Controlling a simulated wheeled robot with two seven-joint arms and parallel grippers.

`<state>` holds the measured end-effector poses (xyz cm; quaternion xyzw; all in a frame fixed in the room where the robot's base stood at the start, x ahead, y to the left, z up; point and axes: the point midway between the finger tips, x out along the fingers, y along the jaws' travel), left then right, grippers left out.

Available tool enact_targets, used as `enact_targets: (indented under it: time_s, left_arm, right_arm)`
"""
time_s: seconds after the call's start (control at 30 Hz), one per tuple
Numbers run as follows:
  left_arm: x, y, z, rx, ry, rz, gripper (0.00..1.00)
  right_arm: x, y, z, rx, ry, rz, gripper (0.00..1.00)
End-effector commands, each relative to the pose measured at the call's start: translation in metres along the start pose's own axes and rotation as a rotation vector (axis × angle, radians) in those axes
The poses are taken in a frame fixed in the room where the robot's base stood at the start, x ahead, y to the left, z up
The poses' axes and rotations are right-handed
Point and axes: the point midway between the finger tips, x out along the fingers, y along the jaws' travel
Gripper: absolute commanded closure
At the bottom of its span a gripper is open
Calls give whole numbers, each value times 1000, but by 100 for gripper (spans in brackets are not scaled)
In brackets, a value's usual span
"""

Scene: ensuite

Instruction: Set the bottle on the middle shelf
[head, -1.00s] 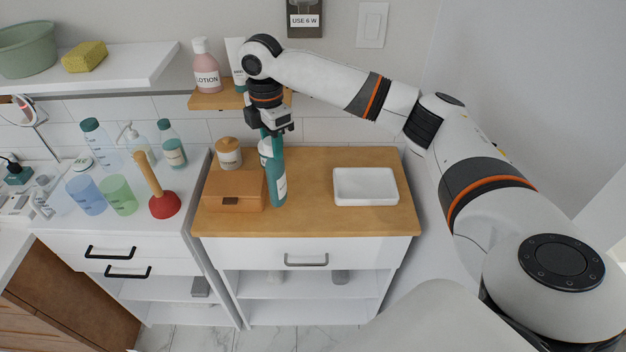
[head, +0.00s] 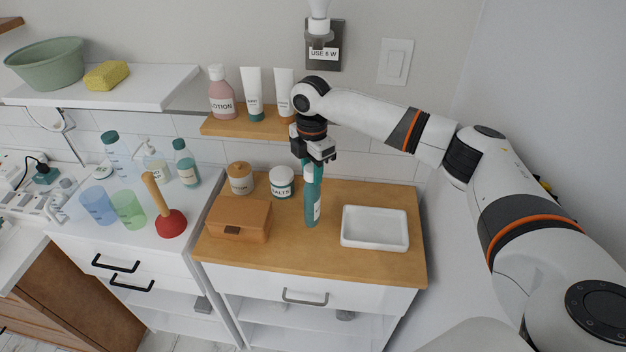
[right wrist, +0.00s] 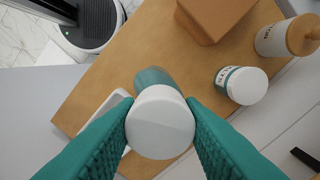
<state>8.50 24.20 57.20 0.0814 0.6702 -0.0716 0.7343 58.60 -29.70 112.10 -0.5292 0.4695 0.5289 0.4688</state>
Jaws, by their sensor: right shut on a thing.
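The teal bottle (head: 313,205) has a white cap (right wrist: 160,122) and a pale label. It is upright over the wooden countertop (head: 280,262), between the brown box and the white tray; I cannot tell whether its base touches. My right gripper (head: 314,160) points down and is shut on its upper end; in the right wrist view the cap sits between the teal fingers. A wooden wall shelf (head: 228,128) behind holds a pink lotion bottle and two white tubes. Open white shelves (head: 290,317) lie under the counter's drawer. My left gripper is out of view.
A brown box (head: 240,220), a lidded jar (head: 240,178) and a salts jar (head: 282,182) stand left of the bottle. A white tray (head: 375,243) is to its right. A plunger (head: 170,222) and several bottles crowd the left counter. A white shelf (head: 110,92) juts out at upper left.

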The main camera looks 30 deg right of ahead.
Motion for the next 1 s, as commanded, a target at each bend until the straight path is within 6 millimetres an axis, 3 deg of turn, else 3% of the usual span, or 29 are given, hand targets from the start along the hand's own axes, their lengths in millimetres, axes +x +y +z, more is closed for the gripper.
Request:
enact_targets:
  time_s: [0.3, 0.67, 0.7, 0.8, 1.0]
  left_arm:
    - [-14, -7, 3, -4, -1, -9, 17]
    - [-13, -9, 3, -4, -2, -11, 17]
    - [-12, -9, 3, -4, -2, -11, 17]
    - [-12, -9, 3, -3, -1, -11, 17]
    - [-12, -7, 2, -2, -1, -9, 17]
  right_arm:
    - [35, 0, 1, -2, 0, -2, 100]
    - [39, 0, 0, -1, 0, -2, 100]
    - [40, 0, 0, -1, 0, 0, 61]
    - [40, 0, 0, -1, 0, 0, 45]
    - [40, 0, 0, -1, 0, 0, 44]
